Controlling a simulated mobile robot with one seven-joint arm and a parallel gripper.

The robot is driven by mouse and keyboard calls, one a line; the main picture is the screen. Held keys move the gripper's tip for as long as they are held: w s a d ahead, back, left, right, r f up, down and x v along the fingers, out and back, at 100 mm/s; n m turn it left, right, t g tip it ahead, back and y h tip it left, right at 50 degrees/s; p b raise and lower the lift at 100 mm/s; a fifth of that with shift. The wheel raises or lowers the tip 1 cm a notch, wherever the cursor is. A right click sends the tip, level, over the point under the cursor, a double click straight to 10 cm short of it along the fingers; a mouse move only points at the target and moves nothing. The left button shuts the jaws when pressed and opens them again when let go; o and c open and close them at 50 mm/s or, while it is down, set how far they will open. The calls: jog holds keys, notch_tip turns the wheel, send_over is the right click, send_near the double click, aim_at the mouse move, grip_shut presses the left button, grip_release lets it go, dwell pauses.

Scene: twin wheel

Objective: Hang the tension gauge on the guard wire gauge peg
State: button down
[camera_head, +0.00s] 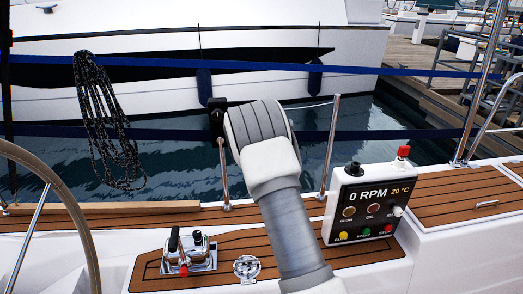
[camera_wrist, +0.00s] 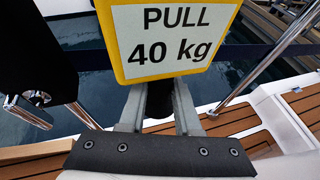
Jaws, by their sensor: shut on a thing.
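The tension gauge (camera_wrist: 175,35) is a yellow-edged plate with a white face reading "PULL 40 kg". It fills the upper middle of the wrist view, and its top is cut off. My gripper (camera_wrist: 160,98) is shut on a dark part under the plate, between its two grey fingers. In the head view my own arm hides the gripper and the gauge. A black fitting (camera_head: 216,113) sits at the top of a steel stanchion, left of my arm. A large black form (camera_wrist: 38,55) with a metal fitting is at left in the wrist view. I cannot make out the gauge peg.
Blue guard wires (camera_head: 150,62) cross the head view, with a dark coiled rope (camera_head: 105,125) hanging at left. Another stanchion (camera_head: 329,145) stands right of my arm. A control box (camera_head: 368,205) and a lever panel (camera_head: 188,255) sit on the teak deck. Water lies beyond.

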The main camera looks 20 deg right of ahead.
jog(key=shift+w+d+f, duration=0.1)
jog(key=shift+w+f, duration=0.2)
jog(key=shift+w, duration=0.15)
dwell(0.5)
jog(key=shift+w+f+b, duration=0.15)
jog(key=shift+f+b, duration=0.25)
jog(key=shift+b, duration=0.35)
dwell(0.5)
jog(key=c, duration=0.7)
grip_release()
jog(key=shift+o, duration=0.9)
jog(key=shift+f, duration=0.1)
